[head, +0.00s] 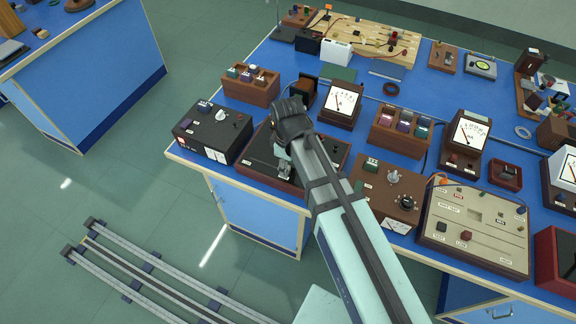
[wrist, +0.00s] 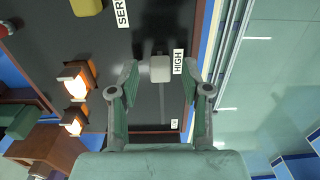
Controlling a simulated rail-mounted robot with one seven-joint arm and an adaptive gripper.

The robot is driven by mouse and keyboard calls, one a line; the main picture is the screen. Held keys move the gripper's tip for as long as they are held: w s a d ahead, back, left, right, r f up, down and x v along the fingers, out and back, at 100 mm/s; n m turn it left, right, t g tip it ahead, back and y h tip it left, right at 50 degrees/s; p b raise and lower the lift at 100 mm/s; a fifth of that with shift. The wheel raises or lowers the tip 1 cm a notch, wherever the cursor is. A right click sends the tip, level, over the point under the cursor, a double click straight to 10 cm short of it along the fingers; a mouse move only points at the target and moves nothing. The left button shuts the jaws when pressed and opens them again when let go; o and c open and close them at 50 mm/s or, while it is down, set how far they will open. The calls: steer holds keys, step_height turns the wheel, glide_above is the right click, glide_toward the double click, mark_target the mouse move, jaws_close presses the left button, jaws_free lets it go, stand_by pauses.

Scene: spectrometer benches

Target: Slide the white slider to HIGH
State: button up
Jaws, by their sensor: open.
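The white slider (wrist: 160,68) is a small pale block on a dark panel (wrist: 125,35) in the wrist view. It sits beside the HIGH label (wrist: 178,62), at one end of a straight slot (wrist: 162,103). A smaller label (wrist: 174,124), too small to read, is near the slot's other end. My gripper (wrist: 162,72) is open, with one finger on each side of the slider; I cannot tell whether either touches it. In the head view the dark panel (head: 325,151) is partly behind my arm, and the slider cannot be made out.
Two lit orange-brown switches (wrist: 76,82) and a yellow part (wrist: 87,7) are on the same panel. A black box with a white knob (head: 213,132) stands to its left, a brown dial box (head: 385,191) to its right. The blue bench top (head: 268,72) is crowded with instruments.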

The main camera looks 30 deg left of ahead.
step_height(320, 180, up, 11)
stand_by(0.4)
stand_by(0.4)
